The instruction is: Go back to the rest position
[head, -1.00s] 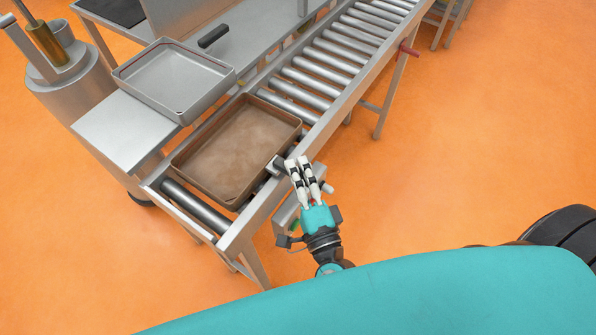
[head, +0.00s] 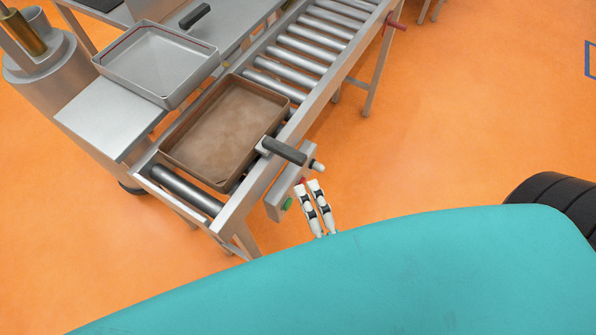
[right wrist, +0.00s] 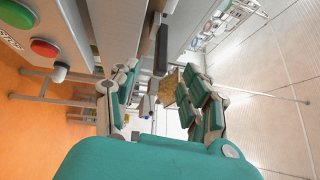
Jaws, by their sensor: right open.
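My right gripper (head: 309,188) is in the head view, just above the edge of my teal body and to the right of the conveyor's control box. It is open and holds nothing. In the right wrist view its two fingers (right wrist: 165,90) stand apart with nothing between them. My left gripper is in neither view.
A control box (head: 279,194) with a green button and a black handle (head: 284,151) stick out from the conveyor's near side. A brown tray (head: 168,153) sits on the rollers (head: 318,42). A metal tray (head: 160,65) stands left of it.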

